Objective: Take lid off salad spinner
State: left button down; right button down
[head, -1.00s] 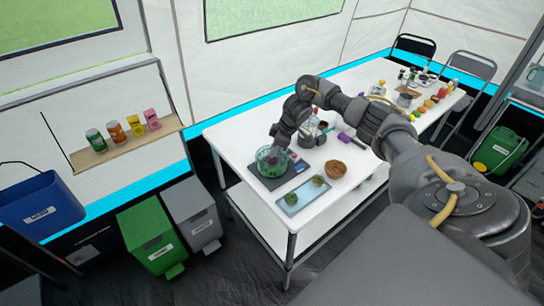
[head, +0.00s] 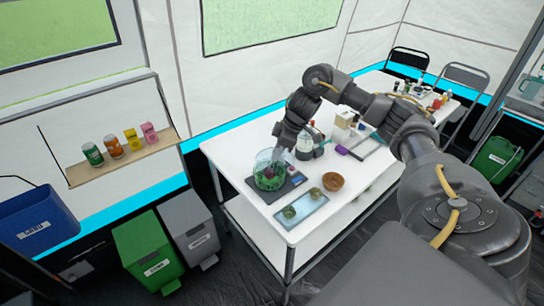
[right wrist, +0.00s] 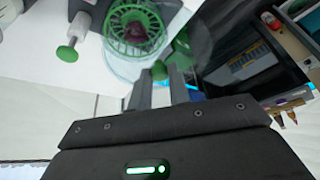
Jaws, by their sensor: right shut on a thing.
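The salad spinner (head: 266,178) stands on a dark mat at the near left part of the white table. It has a clear bowl and a green basket with something dark red inside. The basket (right wrist: 128,42) also shows in the right wrist view. My right gripper (head: 280,156) points down at the spinner's upper right edge. My left gripper is not in view.
A blue-grey tray (head: 318,203) with green items and a brown bowl (head: 333,181) are near the spinner. Green (head: 149,250) and grey (head: 191,221) bins stand left of the table.

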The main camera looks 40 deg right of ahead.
jog(key=s+a+r, duration=0.3)
jog(key=s+r, duration=0.1)
jog(key=s, duration=0.5)
jog(key=s+a+n, duration=0.1)
jog(key=a+n, duration=0.1)
jog(key=a, duration=1.7)
jog(key=shift+a+g+y+b, duration=0.3)
jog(key=shift+a+y+b, duration=0.05)
jog(key=shift+y, duration=0.05)
